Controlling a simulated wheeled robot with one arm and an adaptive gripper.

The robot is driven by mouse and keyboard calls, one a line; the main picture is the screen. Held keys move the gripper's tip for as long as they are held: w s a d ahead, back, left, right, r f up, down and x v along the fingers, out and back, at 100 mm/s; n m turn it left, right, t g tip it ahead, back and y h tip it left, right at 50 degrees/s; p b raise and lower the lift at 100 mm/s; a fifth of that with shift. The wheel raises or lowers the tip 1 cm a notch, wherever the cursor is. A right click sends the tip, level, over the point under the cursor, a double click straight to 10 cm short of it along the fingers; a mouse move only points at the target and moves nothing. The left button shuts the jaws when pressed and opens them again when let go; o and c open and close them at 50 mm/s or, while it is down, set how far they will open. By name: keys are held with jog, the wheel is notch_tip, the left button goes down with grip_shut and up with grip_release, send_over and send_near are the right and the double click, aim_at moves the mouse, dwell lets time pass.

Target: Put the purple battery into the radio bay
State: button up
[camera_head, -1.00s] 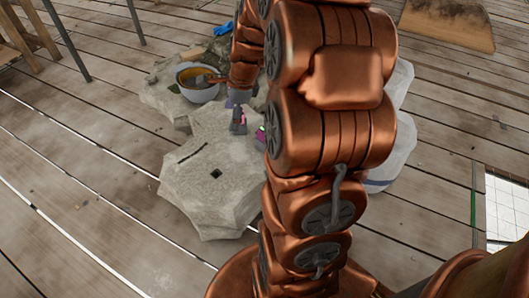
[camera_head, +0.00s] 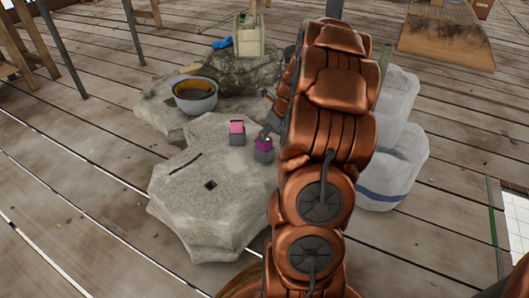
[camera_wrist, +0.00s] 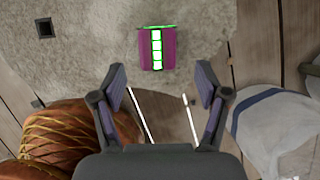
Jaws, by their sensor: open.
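A purple block with a green-and-white segmented strip, which looks like the purple battery (camera_head: 263,148), stands on the pale stone slab near its right edge. In the wrist view the battery (camera_wrist: 145,48) lies ahead of and between the fingertips, not touching them. My gripper (camera_wrist: 160,82) is open and empty. In the head view my gripper (camera_head: 270,126) is just above and behind the battery, partly hidden by my arm. A pink-topped grey block (camera_head: 237,133) stands to the left of the battery. I cannot tell which thing is the radio bay.
The stone slab (camera_head: 195,215) has a square hole (camera_head: 210,185) and a thin slot (camera_head: 185,163). A grey bowl (camera_head: 196,95) stands behind on rock. Pale sacks (camera_head: 395,165) stand to the right. The slab's left part is clear.

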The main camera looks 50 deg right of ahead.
aim_at(264, 148)
jog(key=b+x, duration=0.1)
jog(key=x, duration=0.1)
jog(key=b+x, duration=0.2)
jog(key=x, duration=0.1)
jog(key=shift+w+a, duration=0.15)
jog(key=shift+w, duration=0.2)
jog(key=shift+r, duration=0.1)
jog(key=shift+c, duration=0.2)
grip_shut()
